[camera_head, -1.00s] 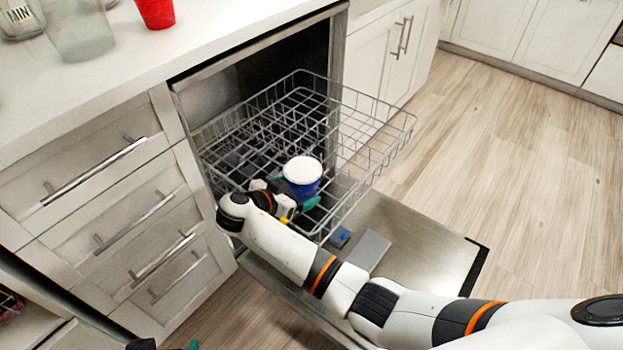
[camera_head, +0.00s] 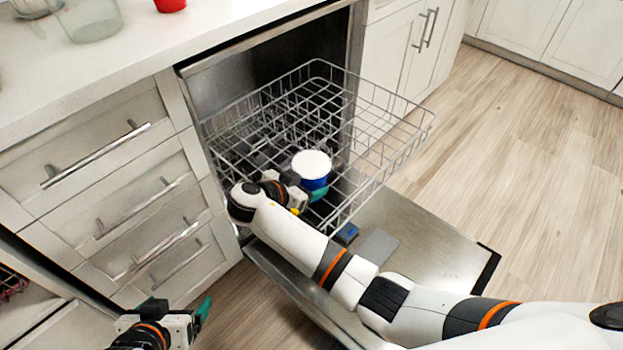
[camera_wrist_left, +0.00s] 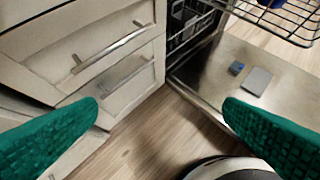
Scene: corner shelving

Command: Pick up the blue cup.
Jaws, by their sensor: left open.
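The blue cup (camera_head: 314,183), with a white top, is at the near side of the pulled-out dishwasher rack. My right gripper (camera_head: 306,194) is at the cup. One teal finger shows beside the cup's lower front. The rest of that grip is hidden, so I cannot tell whether it is closed on the cup. My left gripper (camera_head: 203,310) is low at the lower left, in front of the drawers and well apart from the cup. In the left wrist view its two teal fingers (camera_wrist_left: 165,118) are spread wide with nothing between them.
The wire rack (camera_head: 383,172) stands out over the open dishwasher door (camera_head: 430,245). A grey block (camera_head: 378,246) and a small blue piece (camera_head: 347,233) lie on the door. Drawers (camera_head: 110,200) stand left. A red cup (camera_head: 170,5) is on the counter. Floor at right is clear.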

